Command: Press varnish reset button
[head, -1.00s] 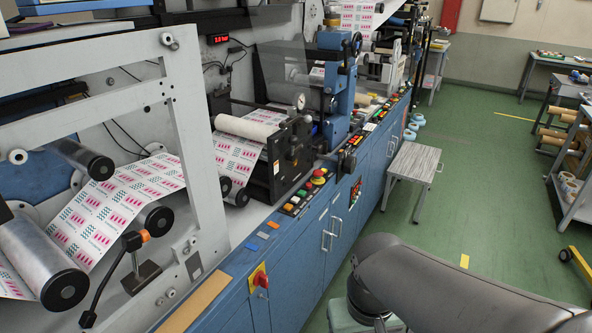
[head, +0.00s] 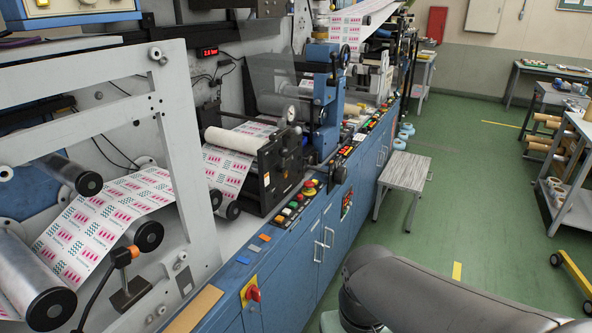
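Small coloured push buttons (head: 288,212) sit in a row on a control panel along the blue cabinet's top edge, in front of the black roller unit. A red emergency stop on a yellow base (head: 308,187) stands beside them. More lit buttons (head: 345,152) run along panels farther back. The labels are too small to read, so I cannot tell which one is the varnish reset button. My arm (head: 440,292) shows at the lower right, apart from the machine. My gripper is not in view.
The blue cabinet (head: 287,270) has protruding handles and a red rotary switch on a yellow plate (head: 250,292). A grey stool (head: 404,172) stands on the green floor beside the machine. A rack with rolls (head: 566,202) is at the right. Floor between is open.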

